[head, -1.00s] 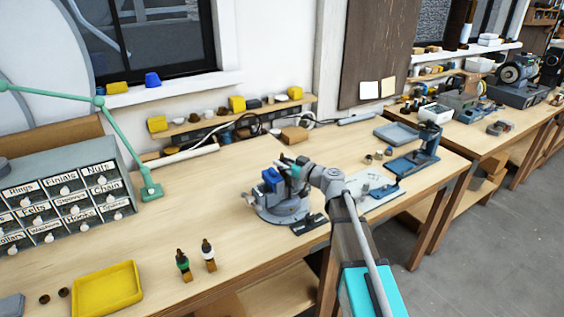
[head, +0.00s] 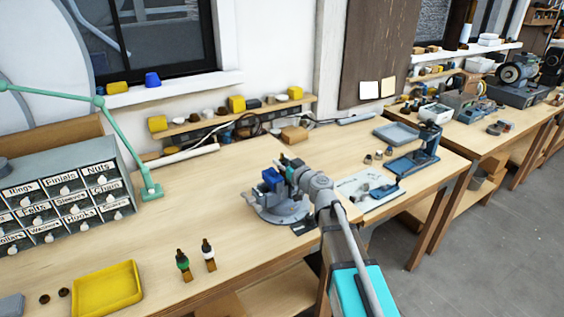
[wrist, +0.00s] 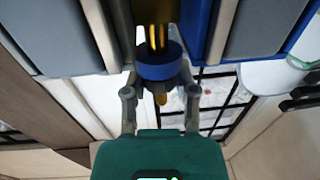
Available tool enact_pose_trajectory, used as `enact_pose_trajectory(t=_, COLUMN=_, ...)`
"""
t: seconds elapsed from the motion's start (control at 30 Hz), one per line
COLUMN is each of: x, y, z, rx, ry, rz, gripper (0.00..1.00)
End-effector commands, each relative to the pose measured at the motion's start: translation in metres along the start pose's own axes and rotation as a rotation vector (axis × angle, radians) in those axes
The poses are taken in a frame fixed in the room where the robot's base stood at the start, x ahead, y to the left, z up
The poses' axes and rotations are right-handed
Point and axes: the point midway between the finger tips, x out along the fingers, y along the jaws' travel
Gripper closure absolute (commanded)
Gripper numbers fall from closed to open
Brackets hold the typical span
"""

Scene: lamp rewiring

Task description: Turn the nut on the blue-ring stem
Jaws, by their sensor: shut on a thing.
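In the head view the vise with blue jaws (head: 270,181) stands on the bench on a round grey base. My gripper (head: 289,168) is at the vise, small and partly hidden by my own wrist. In the wrist view a brass stem (wrist: 156,32) runs down between the vise's blue-edged grey jaws, with a blue ring (wrist: 158,64) around it. A brass tip (wrist: 161,98) shows below the ring. My gripper (wrist: 160,75) comes from below, its fingers on either side at the ring, shut on the stem's assembly. I cannot make out the nut as a separate part.
A labelled drawer cabinet (head: 66,196) and a green lamp arm (head: 146,170) stand at the left.

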Motion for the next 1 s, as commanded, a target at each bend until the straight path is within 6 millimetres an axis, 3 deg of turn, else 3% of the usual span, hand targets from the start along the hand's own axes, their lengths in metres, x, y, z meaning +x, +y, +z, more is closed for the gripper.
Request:
enact_pose_trajectory(t=0.4, x=0.0005, y=-0.0013, z=-0.0004, rx=0.004, ry=0.0, rz=0.275, gripper=1.0)
enact_pose_trajectory(t=1.0, x=0.0024, y=-0.0016, z=-0.0005, rx=0.005, ry=0.0, rz=0.555, gripper=1.0)
